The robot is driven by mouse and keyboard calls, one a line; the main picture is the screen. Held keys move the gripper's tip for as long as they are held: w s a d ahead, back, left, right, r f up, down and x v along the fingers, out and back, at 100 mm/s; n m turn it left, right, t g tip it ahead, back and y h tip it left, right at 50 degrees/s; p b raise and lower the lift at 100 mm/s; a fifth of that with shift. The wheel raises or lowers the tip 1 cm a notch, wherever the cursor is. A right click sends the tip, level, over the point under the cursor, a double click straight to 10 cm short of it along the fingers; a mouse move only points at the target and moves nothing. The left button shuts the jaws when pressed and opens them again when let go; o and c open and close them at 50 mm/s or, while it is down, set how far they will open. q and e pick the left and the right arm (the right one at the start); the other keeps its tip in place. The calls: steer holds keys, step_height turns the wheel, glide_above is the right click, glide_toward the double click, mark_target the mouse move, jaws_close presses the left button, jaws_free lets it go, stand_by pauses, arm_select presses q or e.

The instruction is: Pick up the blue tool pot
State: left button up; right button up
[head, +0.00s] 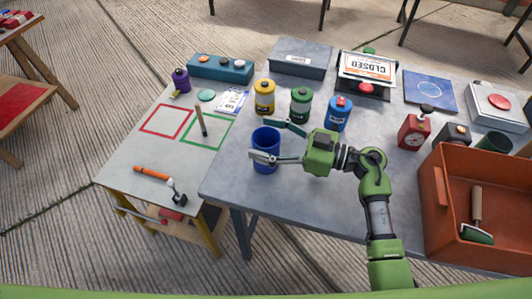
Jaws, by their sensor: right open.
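The blue tool pot (266,143) is an open, empty-looking blue cup standing upright at the left edge of the grey table (240,195). My right gripper (266,140) is open, its two fingers reaching left from the green wrist. One finger lies at the pot's front and the other at its back right, so the pot stands between them. I cannot tell whether either finger touches it. My left gripper is not in view.
Yellow (264,97), green (301,105) and blue (338,114) canisters stand just behind the gripper. A lower side table (130,165) carries an orange-handled tool (153,173).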

steer(key=c, duration=1.9)
steer(key=shift+r, duration=0.15)
